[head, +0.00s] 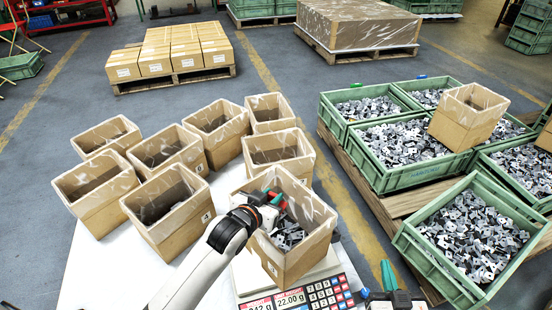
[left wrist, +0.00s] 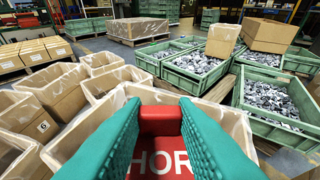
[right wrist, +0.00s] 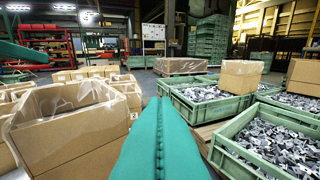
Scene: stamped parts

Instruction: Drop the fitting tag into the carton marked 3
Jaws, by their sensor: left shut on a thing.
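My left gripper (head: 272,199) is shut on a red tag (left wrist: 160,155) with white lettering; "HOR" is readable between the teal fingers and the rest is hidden. In the head view it is over the open carton on the scale (head: 288,262), which has grey stamped parts inside. My right gripper (head: 388,276) is shut and empty, right of the scale. Several open cartons stand on the white table; one (left wrist: 35,110) is marked 6 in the left wrist view. The right wrist view shows a 2 on a carton (right wrist: 80,145). I cannot read a 3 on any carton.
The scale's panel (head: 300,298) shows a reading of 22.00 g at the front. Green crates (head: 405,145) of grey parts stand on a pallet at the right, with a carton (head: 466,115) on them. Pallets of cartons (head: 155,62) stand behind, with clear floor between.

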